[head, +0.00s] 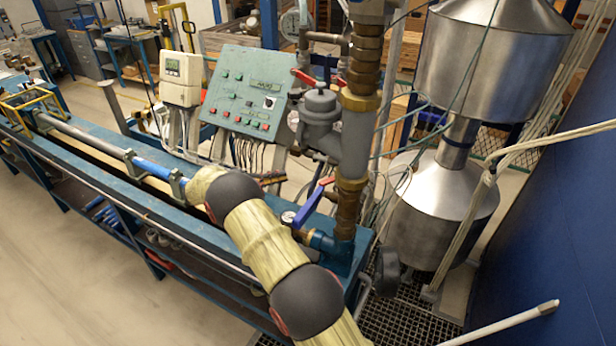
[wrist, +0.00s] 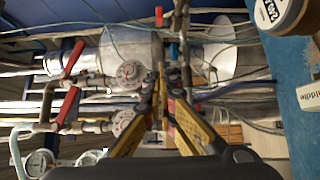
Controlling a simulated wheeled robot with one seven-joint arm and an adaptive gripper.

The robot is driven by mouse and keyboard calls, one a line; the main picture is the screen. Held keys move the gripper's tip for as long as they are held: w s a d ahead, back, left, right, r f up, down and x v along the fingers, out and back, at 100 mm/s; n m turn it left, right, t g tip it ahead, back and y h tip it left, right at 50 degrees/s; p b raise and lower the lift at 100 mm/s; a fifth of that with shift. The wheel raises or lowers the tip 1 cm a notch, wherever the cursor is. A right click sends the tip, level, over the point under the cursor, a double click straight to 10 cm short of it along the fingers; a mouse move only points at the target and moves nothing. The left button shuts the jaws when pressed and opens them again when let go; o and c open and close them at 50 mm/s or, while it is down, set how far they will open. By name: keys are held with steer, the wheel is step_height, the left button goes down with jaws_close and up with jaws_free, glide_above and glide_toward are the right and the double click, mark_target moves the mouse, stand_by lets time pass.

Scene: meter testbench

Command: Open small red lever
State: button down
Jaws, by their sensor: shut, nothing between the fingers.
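Several red levers show. In the wrist view two long red levers (wrist: 73,58) and (wrist: 66,107) are at the left, and a small red piece (wrist: 158,16) is at the top centre. I cannot tell which is the small red lever. My gripper (wrist: 160,97) is shut and empty, apart from all these red parts. In the head view my arm hides it.
A vertical brass and grey pipe (head: 355,135) rises beside a sloping control panel (head: 240,92). Large metal tanks (head: 440,215) stand to the right. The blue bench (head: 80,145) runs left with a long pipe on it. Round gauges (wrist: 130,73) sit near the levers.

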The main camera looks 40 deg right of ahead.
mark_target(319, 184)
steer(key=s+d, duration=0.7)
steer(key=d, duration=0.1)
steer(key=shift+s+d+p, duration=0.35)
steer(key=shift+p, duration=0.05)
steer(key=shift+s+a+n+t+h+b, duration=0.35)
steer(key=shift+s+n+t, duration=0.25)
steer(key=shift+n+t, duration=0.5)
steer(key=shift+s+a+n+t+h+b, duration=0.15)
steer(key=shift+s+n+t+b, duration=0.3)
steer(key=shift+t, duration=0.35)
steer(key=shift+s+a+n+t+b, duration=0.2)
steer(key=shift+s+n+t+b, duration=0.25)
steer(key=shift+t, duration=0.35)
steer(key=shift+s+a+n+t+h+b, duration=0.15)
steer(key=shift+s+n+t+b, duration=0.25)
steer(key=shift+t, duration=0.4)
steer(key=shift+s, duration=0.2)
